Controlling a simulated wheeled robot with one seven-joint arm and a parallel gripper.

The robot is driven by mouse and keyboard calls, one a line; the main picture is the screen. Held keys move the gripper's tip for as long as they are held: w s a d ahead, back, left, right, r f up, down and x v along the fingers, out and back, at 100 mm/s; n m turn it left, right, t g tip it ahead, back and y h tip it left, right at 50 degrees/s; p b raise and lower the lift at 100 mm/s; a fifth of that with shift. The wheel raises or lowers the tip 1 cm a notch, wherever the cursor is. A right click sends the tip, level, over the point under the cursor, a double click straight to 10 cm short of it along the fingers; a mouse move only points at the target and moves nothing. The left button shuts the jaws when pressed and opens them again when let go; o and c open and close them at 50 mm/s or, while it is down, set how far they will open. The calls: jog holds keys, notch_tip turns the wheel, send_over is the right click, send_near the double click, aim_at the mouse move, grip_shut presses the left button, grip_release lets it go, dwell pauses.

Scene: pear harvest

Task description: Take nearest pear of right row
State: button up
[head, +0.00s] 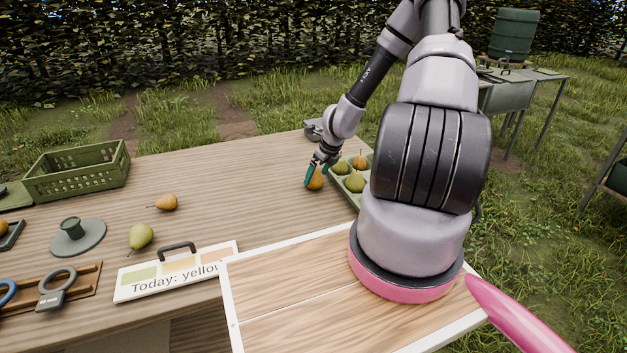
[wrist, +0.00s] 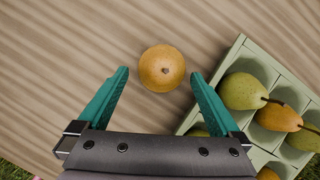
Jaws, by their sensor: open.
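My gripper (head: 317,170) is open, with teal fingers pointing down at the table. A yellow-orange pear (head: 315,181) is at its fingertips, on the bare wood left of the egg-box-like green tray (head: 345,190). In the wrist view this pear (wrist: 162,67) lies between the tips of my open gripper (wrist: 160,74), with a gap on each side. Part of the tray is hidden behind my arm in the head view.
On the table's left lie another yellow pear (head: 166,202) and a green pear (head: 140,236). A sign (head: 175,271) reading "Today: yellow", partly cut off, a round grey-green stand (head: 77,237) and a green crate (head: 75,172) are there too. The wood between crate and gripper is clear.

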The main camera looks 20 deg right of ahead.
aim_at(314, 179)
jog(key=x, duration=0.3)
jog(key=shift+w+f, duration=0.25)
jog(key=c, duration=1.4)
jog(key=shift+o, duration=0.2)
jog(key=shift+r, duration=0.1)
